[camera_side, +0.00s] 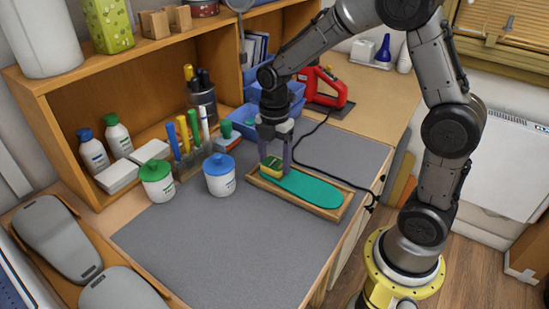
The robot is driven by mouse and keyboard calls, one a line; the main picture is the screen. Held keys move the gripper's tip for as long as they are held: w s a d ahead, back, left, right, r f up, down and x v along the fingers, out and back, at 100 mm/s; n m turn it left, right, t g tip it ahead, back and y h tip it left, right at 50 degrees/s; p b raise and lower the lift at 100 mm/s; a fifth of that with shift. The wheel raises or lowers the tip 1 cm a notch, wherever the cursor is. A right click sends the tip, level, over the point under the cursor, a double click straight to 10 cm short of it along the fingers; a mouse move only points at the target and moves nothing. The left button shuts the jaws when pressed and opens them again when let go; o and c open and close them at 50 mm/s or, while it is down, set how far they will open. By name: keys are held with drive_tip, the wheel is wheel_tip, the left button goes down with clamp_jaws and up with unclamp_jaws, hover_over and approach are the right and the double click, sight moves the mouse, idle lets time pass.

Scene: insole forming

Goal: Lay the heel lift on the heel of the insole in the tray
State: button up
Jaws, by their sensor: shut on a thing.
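A wooden tray (330,214) lies on the grey mat near the bench's right edge. A green insole (308,188) lies in the tray, its length running from upper left to lower right. My gripper (275,165) points down over the tray's upper-left end. Its fingers are shut on the heel lift (272,171), a small piece showing yellow and dark green. The heel lift is at or just above that end of the insole. I cannot tell whether it touches the insole. The fingers partly hide it.
A blue-lidded jar (219,176) and a green-lidded jar (157,182) stand left of the tray. A red tool (325,88) and blue bins (265,113) are behind. A black cable (335,178) runs past the tray's right side. The front of the grey mat (235,245) is clear.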

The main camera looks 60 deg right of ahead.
sight(274, 163)
drive_tip(key=o, duration=1.3)
drive_tip(key=shift+r, duration=4)
